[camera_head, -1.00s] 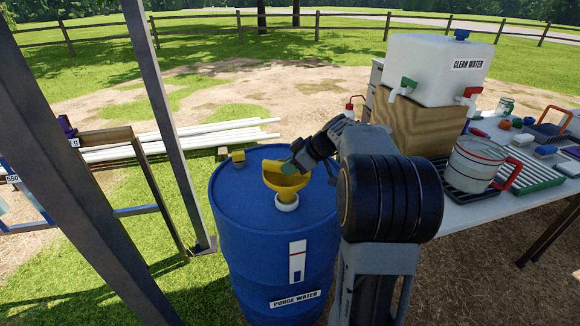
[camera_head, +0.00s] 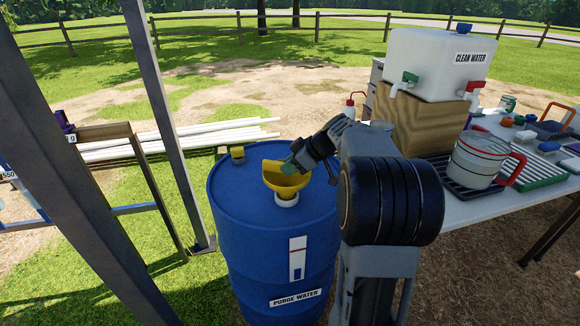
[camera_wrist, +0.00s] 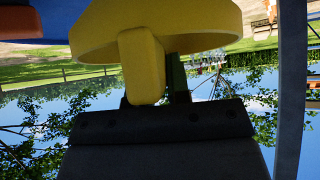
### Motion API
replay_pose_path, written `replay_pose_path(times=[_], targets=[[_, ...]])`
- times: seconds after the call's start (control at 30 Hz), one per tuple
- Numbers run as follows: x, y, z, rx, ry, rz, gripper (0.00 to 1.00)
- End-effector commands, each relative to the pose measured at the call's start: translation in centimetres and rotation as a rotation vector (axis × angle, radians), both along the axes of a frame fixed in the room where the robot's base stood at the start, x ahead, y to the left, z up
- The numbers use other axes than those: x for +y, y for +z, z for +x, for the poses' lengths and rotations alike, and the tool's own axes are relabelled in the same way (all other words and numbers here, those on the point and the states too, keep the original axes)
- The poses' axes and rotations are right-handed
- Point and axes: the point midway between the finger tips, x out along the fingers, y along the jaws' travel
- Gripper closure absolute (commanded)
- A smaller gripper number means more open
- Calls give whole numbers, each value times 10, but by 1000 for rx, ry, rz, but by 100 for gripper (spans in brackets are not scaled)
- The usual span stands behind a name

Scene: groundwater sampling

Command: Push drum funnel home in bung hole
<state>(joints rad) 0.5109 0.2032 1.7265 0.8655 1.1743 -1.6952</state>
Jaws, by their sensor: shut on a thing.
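The yellow drum funnel (camera_head: 281,181) stands over the white bung hole collar (camera_head: 286,199) on top of the blue drum (camera_head: 262,235), which is labelled PURGE WATER. Its lower end is at the collar; how deep it sits cannot be seen. The funnel looks about upright. My gripper (camera_head: 293,166) is at the funnel's upper back right edge, shut on its tab. In the wrist view, the yellow funnel (camera_wrist: 200,25) and its tab (camera_wrist: 142,65) fill the upper middle, with the tab at the dark gripper (camera_wrist: 160,108).
A small yellow cap (camera_head: 238,154) is on the drum's far left. A table (camera_head: 470,211) at right holds a clean water tank (camera_head: 436,68) and a jug (camera_head: 482,160). A metal post (camera_head: 165,110) stands left of the drum. White pipes (camera_head: 190,138) lie behind.

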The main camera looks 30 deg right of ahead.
Motion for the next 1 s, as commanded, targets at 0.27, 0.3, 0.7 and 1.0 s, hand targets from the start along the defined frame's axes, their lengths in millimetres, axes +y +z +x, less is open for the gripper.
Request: replay_pose_path(times=[0.27,0.3,0.7,1.0], targets=[[0,0,0,-1,0,-1,63],[0,0,0,-1,0,-1,59],[-4,4,-3,-1,-1,-1,53],[-33,42,-29,-3,-4,-2,53]])
